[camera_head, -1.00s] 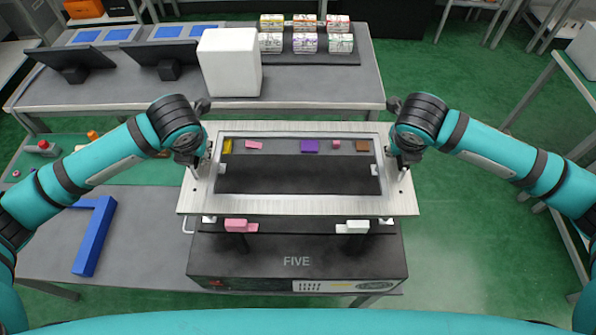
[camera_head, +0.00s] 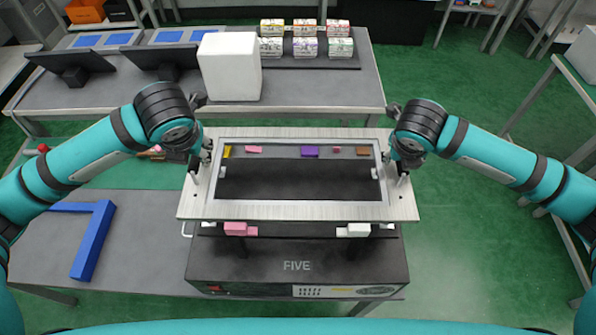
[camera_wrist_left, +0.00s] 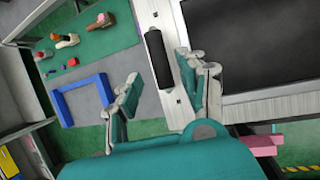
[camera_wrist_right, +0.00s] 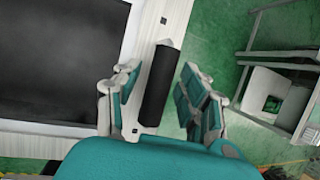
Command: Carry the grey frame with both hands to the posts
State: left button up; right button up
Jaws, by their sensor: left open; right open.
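The grey frame (camera_head: 300,210), a pale flat rectangle with an open middle, lies level in front of me in the head view. A black bar handle stands on each short side, seen in the left wrist view (camera_wrist_left: 158,58) and the right wrist view (camera_wrist_right: 158,85). My left gripper (camera_head: 208,172) is open, its fingers on either side of the left handle. My right gripper (camera_head: 390,172) is open, its fingers on either side of the right handle. I cannot tell whether the fingers touch. Small white pieces (camera_head: 388,226) show under the front edge; I cannot clearly make out the posts.
A dark box marked FIVE (camera_head: 297,266) stands below the frame's front, with a pink block (camera_head: 236,229) and a white block (camera_head: 355,230) above it. A blue angled piece (camera_head: 93,240) lies at left. A white box (camera_head: 230,66) stands on the back table.

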pick_arm(q)
jog(key=v, duration=0.6)
pick_arm(e)
jog(key=v, duration=1.2)
